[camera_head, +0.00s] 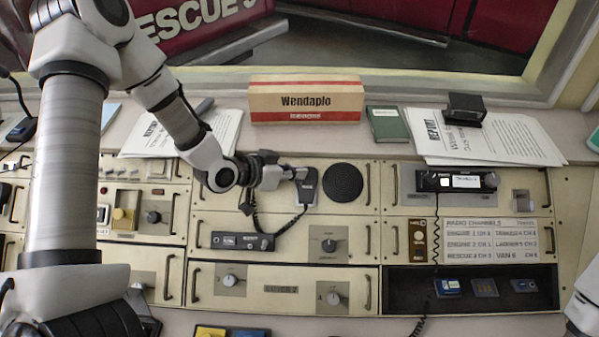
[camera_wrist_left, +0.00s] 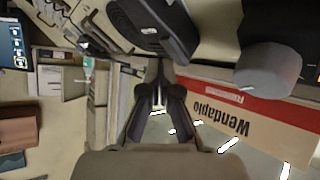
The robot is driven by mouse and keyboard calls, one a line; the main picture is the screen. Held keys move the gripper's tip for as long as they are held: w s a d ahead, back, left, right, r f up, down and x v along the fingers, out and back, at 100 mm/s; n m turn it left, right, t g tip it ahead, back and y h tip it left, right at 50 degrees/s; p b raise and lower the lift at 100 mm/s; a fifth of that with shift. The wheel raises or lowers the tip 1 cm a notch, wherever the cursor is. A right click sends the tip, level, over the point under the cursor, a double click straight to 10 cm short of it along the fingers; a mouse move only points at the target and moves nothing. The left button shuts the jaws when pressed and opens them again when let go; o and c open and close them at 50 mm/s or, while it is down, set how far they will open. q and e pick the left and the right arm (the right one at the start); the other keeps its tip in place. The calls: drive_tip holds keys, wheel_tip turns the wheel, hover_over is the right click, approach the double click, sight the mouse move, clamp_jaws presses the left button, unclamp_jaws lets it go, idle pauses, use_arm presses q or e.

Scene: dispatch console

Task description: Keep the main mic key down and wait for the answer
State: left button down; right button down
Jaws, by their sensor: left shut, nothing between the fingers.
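The black hand mic (camera_head: 308,190) hangs on the upper middle panel, and its coiled cord runs down to a black radio unit (camera_head: 243,241). My left gripper (camera_head: 300,175) is shut with nothing between its fingers. Its tips are at the mic's left side, seemingly against it. In the left wrist view the shut fingertips (camera_wrist_left: 160,66) point at the lower edge of the dark mic body (camera_wrist_left: 150,24). The key itself is hidden, and I cannot tell whether it is pressed in. My right gripper is out of view.
A round black speaker (camera_head: 343,183) sits just right of the mic. A second radio (camera_head: 457,181) with a coiled cord is farther right. A Wendaplo box (camera_head: 306,100), a green book (camera_head: 388,124) and papers (camera_head: 487,139) lie on the ledge behind.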

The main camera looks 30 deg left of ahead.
use_arm(q)
drive_tip(key=shift+s+r, duration=0.2)
drive_tip(key=shift+r, duration=0.1)
drive_tip(key=shift+d+r+p, duration=0.15)
drive_tip(key=shift+r+p, duration=0.15)
drive_tip(key=shift+p, duration=0.05)
drive_tip(key=s+r+p, duration=0.1)
drive_tip(key=s+d+r+p, duration=0.1)
drive_tip(key=r+p, duration=0.1)
drive_tip(key=shift+s+r, duration=0.2)
drive_tip(key=shift+r, duration=0.1)
